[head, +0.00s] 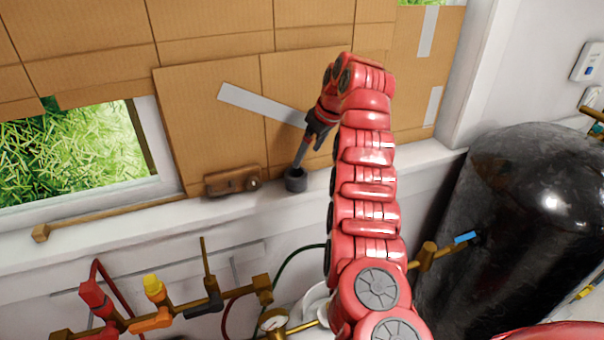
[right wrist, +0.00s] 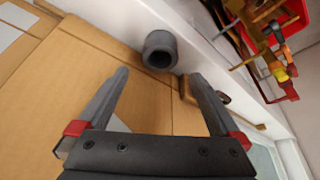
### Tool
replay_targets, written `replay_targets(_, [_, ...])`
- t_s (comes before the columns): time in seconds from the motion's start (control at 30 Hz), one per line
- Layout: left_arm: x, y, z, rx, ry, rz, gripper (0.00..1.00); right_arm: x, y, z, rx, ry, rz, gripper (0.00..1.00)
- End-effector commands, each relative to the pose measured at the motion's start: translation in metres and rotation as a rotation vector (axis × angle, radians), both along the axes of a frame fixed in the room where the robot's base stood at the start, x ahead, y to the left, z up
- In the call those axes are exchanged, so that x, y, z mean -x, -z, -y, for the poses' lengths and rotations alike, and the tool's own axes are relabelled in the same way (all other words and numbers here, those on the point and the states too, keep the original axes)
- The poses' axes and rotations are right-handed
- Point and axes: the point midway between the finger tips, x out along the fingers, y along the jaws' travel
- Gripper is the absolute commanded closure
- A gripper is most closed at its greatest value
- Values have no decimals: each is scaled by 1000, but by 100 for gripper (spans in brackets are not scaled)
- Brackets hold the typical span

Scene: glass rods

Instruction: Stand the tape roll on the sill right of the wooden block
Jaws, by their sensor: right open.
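The dark grey tape roll (head: 295,182) stands upright on the white sill (head: 385,162), a small gap to the right of the wooden block (head: 218,186). In the right wrist view the roll (right wrist: 160,46) shows its open round end and lies just beyond my fingertips. My right gripper (head: 300,165) reaches down over the roll from above. In the right wrist view its two fingers (right wrist: 160,76) are spread wide with nothing between them, and the roll looks clear of them. The block (right wrist: 188,90) is partly hidden there by a finger. My left gripper is not in view.
Cardboard panels (head: 205,115) cover the window behind the sill. A wooden stick (head: 110,215) lies on the sill at left. Pipes with coloured valves (head: 155,288) stand in front below. A black tank (head: 500,215) is at right. The sill right of the roll looks clear.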

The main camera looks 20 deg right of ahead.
Motion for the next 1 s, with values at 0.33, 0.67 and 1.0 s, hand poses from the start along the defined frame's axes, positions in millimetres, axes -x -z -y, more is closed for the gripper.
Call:
replay_targets(0.33, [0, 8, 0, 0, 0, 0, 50, 6, -19, 4, 0, -1, -1, 0])
replay_targets(0.67, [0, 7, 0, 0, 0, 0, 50, 6, -19, 4, 0, -1, -1, 0])
replay_targets(1.0, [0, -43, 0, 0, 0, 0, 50, 6, -70, 4, 0, -1, -1, 0])
